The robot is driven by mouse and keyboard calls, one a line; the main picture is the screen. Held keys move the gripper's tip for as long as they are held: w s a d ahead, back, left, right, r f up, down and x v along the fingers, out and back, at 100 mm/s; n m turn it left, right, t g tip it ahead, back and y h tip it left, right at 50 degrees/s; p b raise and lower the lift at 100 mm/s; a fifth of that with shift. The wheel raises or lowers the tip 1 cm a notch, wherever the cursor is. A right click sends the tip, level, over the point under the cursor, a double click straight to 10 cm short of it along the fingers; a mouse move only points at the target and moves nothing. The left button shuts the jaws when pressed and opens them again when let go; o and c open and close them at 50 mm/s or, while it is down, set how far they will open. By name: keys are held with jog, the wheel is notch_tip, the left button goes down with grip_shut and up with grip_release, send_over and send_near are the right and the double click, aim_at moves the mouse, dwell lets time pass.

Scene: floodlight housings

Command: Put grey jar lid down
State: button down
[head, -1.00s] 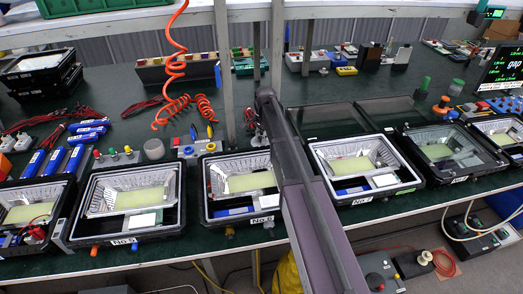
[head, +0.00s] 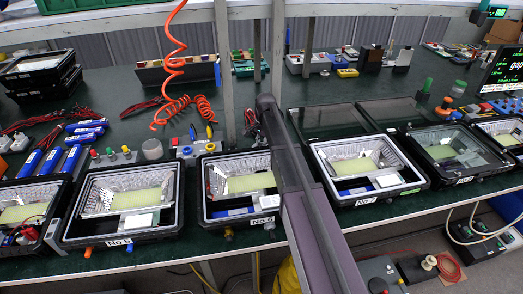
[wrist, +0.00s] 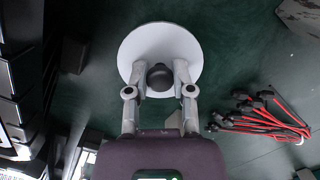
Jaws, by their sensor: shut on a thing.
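In the wrist view, the grey jar lid (wrist: 160,38) is a pale round disc with a dark knob at its middle. My gripper (wrist: 160,74) is shut on the knob, one finger on each side. The disc lies against the dark green bench top (wrist: 225,60) in the picture; I cannot tell whether it touches it. In the head view, the lid and my gripper do not show; my arm crosses the middle of the picture.
Red leads with black clips (wrist: 262,115) lie right of the lid. Dark stacked housings (wrist: 15,85) stand at the left. In the head view, a row of floodlight housings (head: 123,239) lines the front edge. A grey, round jar-like thing (head: 153,149) stands behind them. Metal posts (head: 278,45) rise mid-bench.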

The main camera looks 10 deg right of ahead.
jog(key=shift+f, duration=0.45)
jog(key=shift+f+b, duration=0.2)
jog(key=shift+b, duration=0.2)
jog(key=shift+c, duration=2.4)
grip_release()
jog(key=shift+r, duration=0.1)
jog(key=shift+r, duration=0.15)
notch_tip(320, 180, up, 12)
jog(key=d+p, duration=0.1)
jog(key=p, duration=1.1)
jog(key=shift+w, duration=0.4)
jog(key=shift+s, duration=0.1)
jog(key=s+n, duration=0.3)
jog(key=s, duration=0.6)
jog(key=s+n, duration=0.4)
jog(key=s, duration=0.5)
jog(key=s+a+n+h, duration=0.1)
jog(key=s+n, duration=0.2)
jog(key=s, duration=0.6)
jog(key=shift+s+n+t, duration=0.1)
jog(key=shift+n+t, duration=0.3)
jog(key=shift+s, duration=0.35)
